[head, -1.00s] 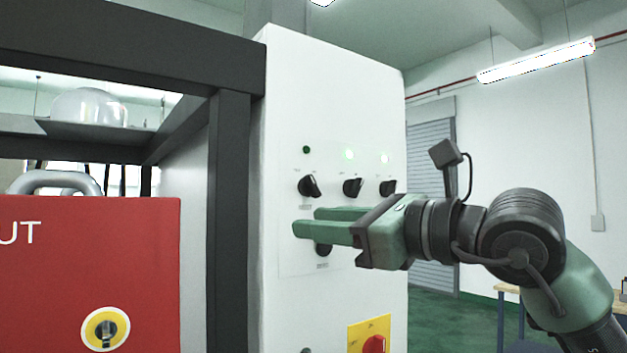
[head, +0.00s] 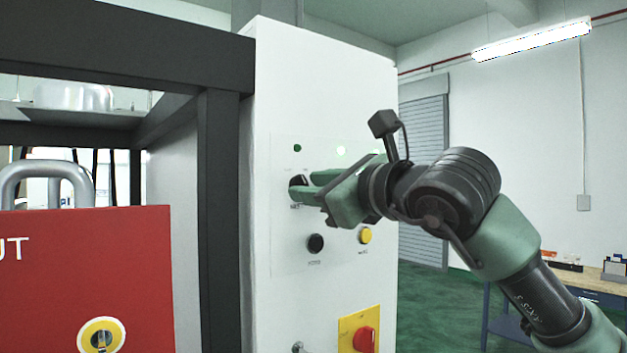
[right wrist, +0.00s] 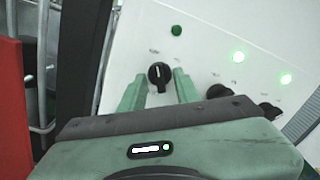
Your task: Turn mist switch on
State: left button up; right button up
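A white control panel (head: 285,235) carries a row of black rotary knobs with small lamps above. The leftmost knob (head: 297,181) has an unlit dark green lamp (head: 297,148) above it. It also shows in the right wrist view (right wrist: 160,76), its white mark roughly upright. My right gripper (head: 303,189) is open, one finger on each side of this knob, with small gaps visible in the right wrist view. The other knobs are hidden in the head view by my gripper; their lamps glow green (right wrist: 239,57). Labels are too small to read. My left gripper is out of view.
Below the knobs are a black button (head: 316,243) and a yellow button (head: 365,236). A red switch on a yellow plate (head: 363,339) sits lower. A dark frame post (head: 219,220) and a red box (head: 90,270) stand left of the panel.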

grip_shut()
jog(key=shift+m+b, duration=5.9)
jog(key=shift+b, duration=0.3)
jog(key=shift+r, duration=0.1)
